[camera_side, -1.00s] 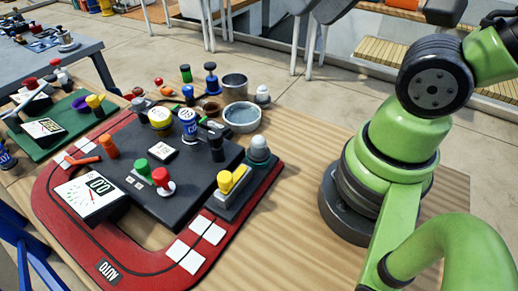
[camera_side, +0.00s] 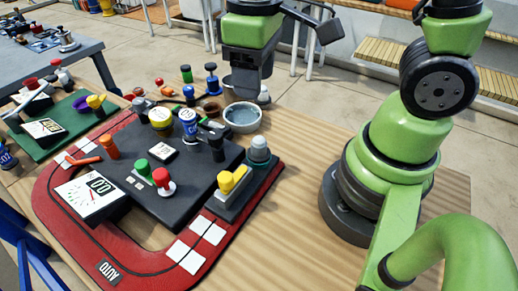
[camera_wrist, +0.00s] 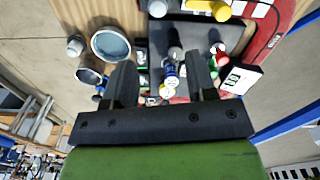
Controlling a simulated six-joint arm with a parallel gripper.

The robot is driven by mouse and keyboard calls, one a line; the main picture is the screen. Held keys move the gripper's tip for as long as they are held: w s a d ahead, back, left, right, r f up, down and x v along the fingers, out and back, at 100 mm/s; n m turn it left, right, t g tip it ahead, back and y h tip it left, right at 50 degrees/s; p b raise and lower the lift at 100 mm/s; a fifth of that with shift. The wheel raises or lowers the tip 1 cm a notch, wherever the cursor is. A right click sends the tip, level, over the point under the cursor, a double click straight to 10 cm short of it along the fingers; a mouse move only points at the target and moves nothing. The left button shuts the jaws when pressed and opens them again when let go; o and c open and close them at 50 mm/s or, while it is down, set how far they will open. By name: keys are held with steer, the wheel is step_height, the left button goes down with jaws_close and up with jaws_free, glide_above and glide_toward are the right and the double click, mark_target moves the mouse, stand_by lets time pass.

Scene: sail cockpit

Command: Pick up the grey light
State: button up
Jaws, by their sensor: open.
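The grey light (camera_side: 259,148), a rounded grey dome on a darker base, stands upright at the right corner of the red-bordered board, beside a yellow block. In the wrist view a grey dome at the top edge (camera_wrist: 157,8), next to the yellow piece, appears to be the same light. My gripper (camera_side: 252,88) is open and empty, high over the back of the table near the bowls, behind and above the light. Its two dark jaws are spread apart in the wrist view (camera_wrist: 163,75), with no light between them.
A grey bowl (camera_side: 242,116) and another small grey-topped piece (camera_side: 263,97) are near my gripper in the side view. The dark panel (camera_side: 185,185) carries several coloured knobs, and a yellow block (camera_side: 232,180) adjoins the light. Bare wood (camera_side: 300,190) lies right of the board.

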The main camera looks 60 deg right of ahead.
steer(key=n+g, duration=0.2)
glide_above(258, 138)
steer(key=w, duration=0.1)
steer(key=shift+h, duration=0.4)
steer(key=f, duration=0.4)
steer(key=shift+a+f, duration=0.2)
steer(key=shift+a, duration=0.05)
steer(key=shift+f, duration=0.4)
steer(key=f, duration=0.6)
steer(key=s+f, duration=0.1)
steer(key=f, duration=0.2)
steer(key=shift+s+d+f, duration=0.1)
steer(key=shift+d, duration=0.2)
steer(key=c, duration=0.5)
